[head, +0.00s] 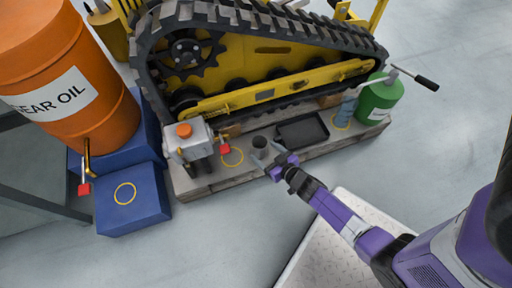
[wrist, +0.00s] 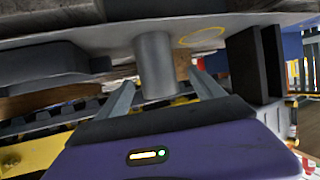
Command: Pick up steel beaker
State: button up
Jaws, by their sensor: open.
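The steel beaker (head: 259,143) is a small grey cylinder standing on the pallet deck (head: 200,184), in front of the yellow tracked carrier. My gripper (head: 264,153) is open at the pallet's front edge, its fingers pointing at the beaker. In the wrist view, the beaker (wrist: 154,58) shows between the two spread fingers of my gripper (wrist: 160,78). That view looks turned over, with the deck along the top. I cannot tell whether either finger touches the beaker.
A black tray (head: 302,131) lies right of the beaker. A green container (head: 378,100) is at the right end. An orange gear oil drum (head: 62,112) and blue steps (head: 140,207) are at left.

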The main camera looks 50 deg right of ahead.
aim_at(255, 143)
jog(key=b+x, duration=0.3)
jog(key=x, duration=0.4)
jog(key=shift+d+f, duration=0.2)
jog(key=shift+d, duration=0.05)
jog(key=shift+w+d+b, duration=0.1)
jog(key=shift+w+b, duration=0.2)
jog(key=c, duration=1.4)
jog(key=shift+c, duration=0.6)
jog(key=shift+r, duration=0.1)
